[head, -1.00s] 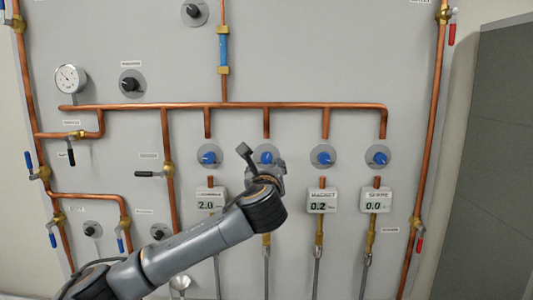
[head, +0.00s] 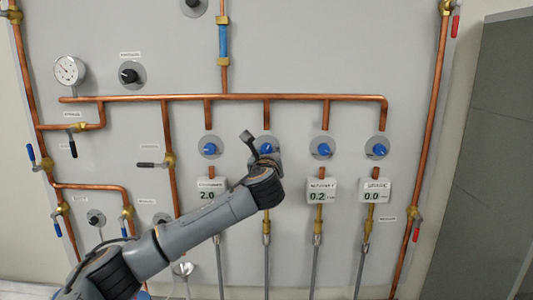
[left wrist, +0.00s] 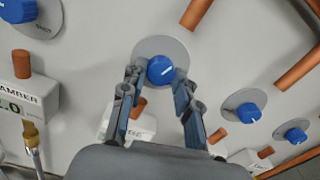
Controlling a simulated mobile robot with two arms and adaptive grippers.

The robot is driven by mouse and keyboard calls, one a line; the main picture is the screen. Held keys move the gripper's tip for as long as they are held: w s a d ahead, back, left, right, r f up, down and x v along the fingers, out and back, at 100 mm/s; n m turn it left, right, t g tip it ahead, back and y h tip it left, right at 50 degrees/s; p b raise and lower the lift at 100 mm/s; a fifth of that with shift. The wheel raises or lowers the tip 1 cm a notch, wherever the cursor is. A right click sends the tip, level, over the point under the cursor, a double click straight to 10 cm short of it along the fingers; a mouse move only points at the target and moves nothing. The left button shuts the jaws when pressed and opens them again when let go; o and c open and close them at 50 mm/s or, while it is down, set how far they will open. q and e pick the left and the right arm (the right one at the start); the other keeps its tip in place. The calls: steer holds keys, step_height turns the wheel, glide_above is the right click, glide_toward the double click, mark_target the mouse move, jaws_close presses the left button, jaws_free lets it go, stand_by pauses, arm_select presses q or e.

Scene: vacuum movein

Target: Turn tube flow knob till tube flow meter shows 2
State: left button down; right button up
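The tube flow knob is a blue knob (left wrist: 160,70) on a grey disc; in the head view my left gripper (head: 262,152) and arm partly cover it. In the left wrist view my left gripper (left wrist: 158,78) has a finger on each side of the knob, spread a little wider than it. I cannot tell whether the fingers touch it. The tube flow meter (left wrist: 142,128) is mostly hidden behind the fingers and its reading does not show; my arm covers it in the head view. My right gripper is in no view.
Other blue knobs (head: 209,149) (head: 323,150) (head: 376,149) sit in the same row. Meters below read 2.0 (head: 208,191), 0.2 (head: 321,190) and 0.0 (head: 375,190). Copper pipe (head: 300,98) runs above the knobs. A pressure gauge (head: 69,70) is at upper left.

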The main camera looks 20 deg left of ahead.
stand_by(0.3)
arm_select(q)
steer(key=n+b, duration=0.5)
steer(key=n, duration=0.6)
steer(key=shift+f, duration=0.1)
steer(key=n+b, duration=0.2)
steer(key=n, duration=0.3)
steer(key=shift+d+n+b, duration=0.1)
steer(key=shift+n+b, duration=0.2)
steer(key=shift+b, duration=0.1)
steer(key=n+b, duration=0.2)
steer(key=n, duration=0.3)
steer(key=shift+n, duration=0.4)
steer(key=c, duration=1)
jaws_free()
